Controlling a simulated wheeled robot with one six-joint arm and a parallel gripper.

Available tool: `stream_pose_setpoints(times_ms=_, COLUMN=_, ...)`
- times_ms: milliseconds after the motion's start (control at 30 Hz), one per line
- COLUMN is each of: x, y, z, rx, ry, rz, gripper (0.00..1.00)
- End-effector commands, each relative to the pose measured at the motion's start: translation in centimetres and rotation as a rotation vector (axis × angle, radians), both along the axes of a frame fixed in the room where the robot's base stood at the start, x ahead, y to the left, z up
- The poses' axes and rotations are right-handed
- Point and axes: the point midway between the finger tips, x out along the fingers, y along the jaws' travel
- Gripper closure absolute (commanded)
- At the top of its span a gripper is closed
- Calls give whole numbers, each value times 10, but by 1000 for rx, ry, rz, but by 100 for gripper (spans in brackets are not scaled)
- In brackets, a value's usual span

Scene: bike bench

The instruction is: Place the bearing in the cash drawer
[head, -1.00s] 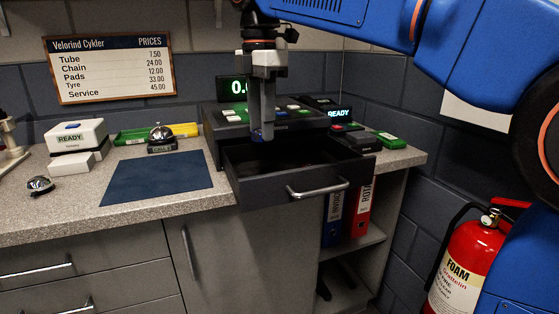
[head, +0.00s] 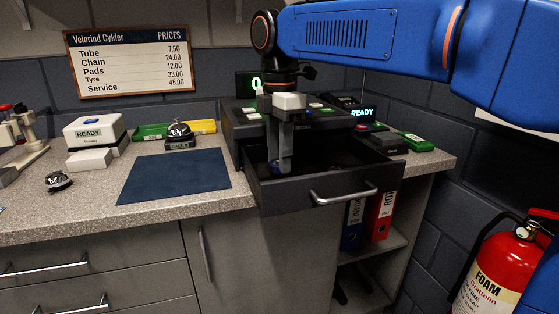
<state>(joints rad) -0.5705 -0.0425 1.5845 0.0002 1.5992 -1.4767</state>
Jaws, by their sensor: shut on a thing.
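The cash drawer (head: 331,196) is pulled open at the front of the dark cash register (head: 246,124) on the counter. Its inside is dark. My gripper (head: 279,166) points down into the left part of the open drawer, with its fingertips below the level of the rim. It is shut on a small dark blue thing, which I take to be the bearing (head: 275,167). Most of the bearing is hidden by the fingers, and I cannot tell whether it touches the drawer floor.
A blue mat (head: 175,177) lies left of the drawer. A call bell (head: 179,135), a white READY box (head: 94,131) and a small chrome item (head: 58,181) stand further left. A card terminal (head: 380,138) is right of the drawer. A fire extinguisher (head: 492,270) stands at lower right.

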Motion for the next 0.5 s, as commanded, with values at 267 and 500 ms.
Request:
stream_pose_setpoints(times_ms=267, x=0, y=0, z=-13, rx=0, ry=0, rz=0, gripper=89)
stream_pose_setpoints(times_ms=500, x=0, y=0, z=-16, rx=0, ry=0, rz=0, gripper=62)
